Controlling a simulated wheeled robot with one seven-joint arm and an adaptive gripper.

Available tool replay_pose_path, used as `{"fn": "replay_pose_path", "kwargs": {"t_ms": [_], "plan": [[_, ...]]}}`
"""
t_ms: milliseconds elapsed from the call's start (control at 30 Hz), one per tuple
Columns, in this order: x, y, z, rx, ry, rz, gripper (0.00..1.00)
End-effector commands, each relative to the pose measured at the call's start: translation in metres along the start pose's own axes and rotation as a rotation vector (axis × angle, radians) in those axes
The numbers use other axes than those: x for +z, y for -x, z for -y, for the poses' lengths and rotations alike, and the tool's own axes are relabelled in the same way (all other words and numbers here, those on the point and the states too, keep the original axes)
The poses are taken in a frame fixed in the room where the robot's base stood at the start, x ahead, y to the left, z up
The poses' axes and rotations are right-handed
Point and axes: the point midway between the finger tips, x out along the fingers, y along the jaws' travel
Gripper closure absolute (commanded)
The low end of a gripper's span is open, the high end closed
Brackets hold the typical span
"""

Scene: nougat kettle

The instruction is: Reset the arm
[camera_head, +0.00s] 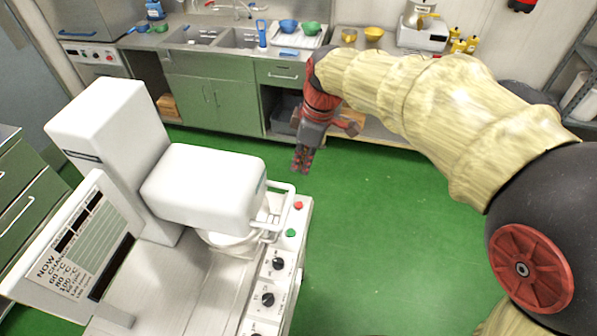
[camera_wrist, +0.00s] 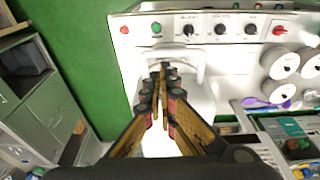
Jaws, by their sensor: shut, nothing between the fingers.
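My arm reaches in from the right in the head view, in a cream sleeve, and bends down at the wrist. My gripper (camera_head: 302,160) hangs over the green floor, to the right of the white kettle machine (camera_head: 205,190) and apart from it in the picture. In the wrist view my gripper (camera_wrist: 161,75) has its fingers together with nothing between them. Behind the fingertips the wrist view shows the machine's white handle (camera_wrist: 185,58) and its control panel (camera_wrist: 225,30) with black knobs, a red button and a green button.
Green cabinets with a sink (camera_head: 240,38) line the back wall. A counter with yellow bowls (camera_head: 373,34) and a stand mixer (camera_head: 422,30) stands behind my arm. A metal shelf (camera_head: 585,60) is at the far right. The green floor (camera_head: 375,230) between is clear.

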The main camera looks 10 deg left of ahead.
Motion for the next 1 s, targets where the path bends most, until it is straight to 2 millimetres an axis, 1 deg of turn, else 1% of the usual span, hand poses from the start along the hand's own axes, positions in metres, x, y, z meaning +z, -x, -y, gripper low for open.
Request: {"fn": "replay_pose_path", "kwargs": {"t_ms": [100, 333, 467, 567, 600, 633, 667, 767, 967, 1000], "plan": [[0.0, 0.005, 0.0, 0.001, 0.0, 0.0, 1.0], [0.0, 0.006, 0.0, 0.001, -0.023, -0.001, 1.0], [-0.001, 0.006, -0.003, 0.011, -0.13, -0.003, 1.0], [0.008, -0.006, 0.003, 0.007, -0.262, 0.014, 1.0], [0.015, -0.012, 0.007, 0.003, -0.321, 0.027, 1.0], [0.019, -0.014, 0.012, 0.005, -0.363, 0.033, 1.0], [0.024, -0.015, 0.016, 0.009, -0.406, 0.038, 1.0], [0.046, -0.016, 0.033, 0.033, -0.557, 0.046, 1.0], [0.114, -0.017, 0.069, 0.122, -0.879, 0.02, 1.0], [0.128, -0.018, 0.077, 0.142, -0.939, 0.009, 1.0]]}}
